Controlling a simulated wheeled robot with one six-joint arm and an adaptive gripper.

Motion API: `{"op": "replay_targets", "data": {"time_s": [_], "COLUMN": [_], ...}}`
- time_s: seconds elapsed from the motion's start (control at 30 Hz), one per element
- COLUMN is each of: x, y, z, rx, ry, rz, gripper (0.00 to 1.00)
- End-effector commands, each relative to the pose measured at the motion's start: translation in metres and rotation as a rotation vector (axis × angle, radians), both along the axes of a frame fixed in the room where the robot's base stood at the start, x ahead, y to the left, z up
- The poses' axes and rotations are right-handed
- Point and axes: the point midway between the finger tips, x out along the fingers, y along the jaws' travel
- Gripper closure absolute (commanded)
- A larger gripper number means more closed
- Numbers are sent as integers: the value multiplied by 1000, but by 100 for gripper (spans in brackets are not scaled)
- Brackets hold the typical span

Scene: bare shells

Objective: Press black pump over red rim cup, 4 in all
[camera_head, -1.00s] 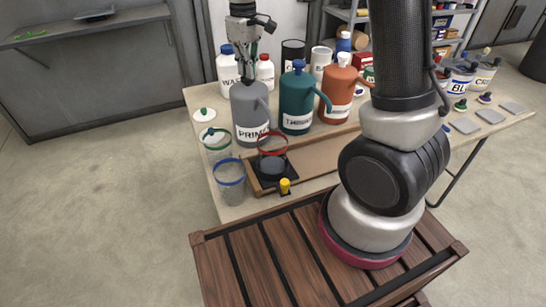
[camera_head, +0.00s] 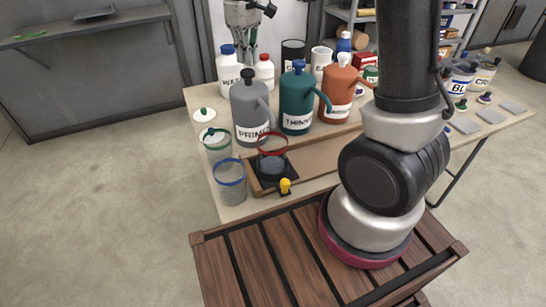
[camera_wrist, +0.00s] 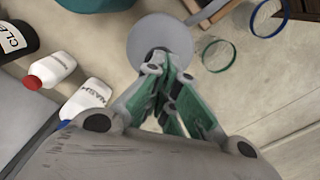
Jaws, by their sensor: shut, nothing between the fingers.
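The grey bottle (camera_head: 252,118) labelled PRIM… has a black pump knob (camera_head: 247,73) on top and a spout pointing toward the right front. The red rim cup (camera_head: 272,150) stands upright on a dark square in the wooden tray, below that spout, with grey contents low inside. My gripper (camera_head: 249,58) is shut and empty, just above the black pump, with a small gap seeming to show. In the wrist view my gripper (camera_wrist: 162,58) points down over the round grey bottle top (camera_wrist: 150,35); its fingers hide the knob.
Teal (camera_head: 296,100) and orange (camera_head: 338,95) pump bottles stand to the right. Green rim (camera_head: 217,148) and blue rim (camera_head: 231,185) cups stand left of the wooden tray (camera_head: 320,160). A yellow knob (camera_head: 285,186) is at the tray's front. White bottles (camera_head: 229,68) stand behind.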

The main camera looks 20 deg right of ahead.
Motion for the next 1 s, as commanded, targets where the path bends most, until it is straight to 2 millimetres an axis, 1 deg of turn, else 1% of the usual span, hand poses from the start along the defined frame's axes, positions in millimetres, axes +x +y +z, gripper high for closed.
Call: {"op": "replay_targets", "data": {"time_s": [0.5, 1.0], "x": [0, 0], "y": [0, 0], "z": [-1, -18], "rx": [0, 0], "ry": [0, 1], "rz": [0, 0], "gripper": [100, 100]}}
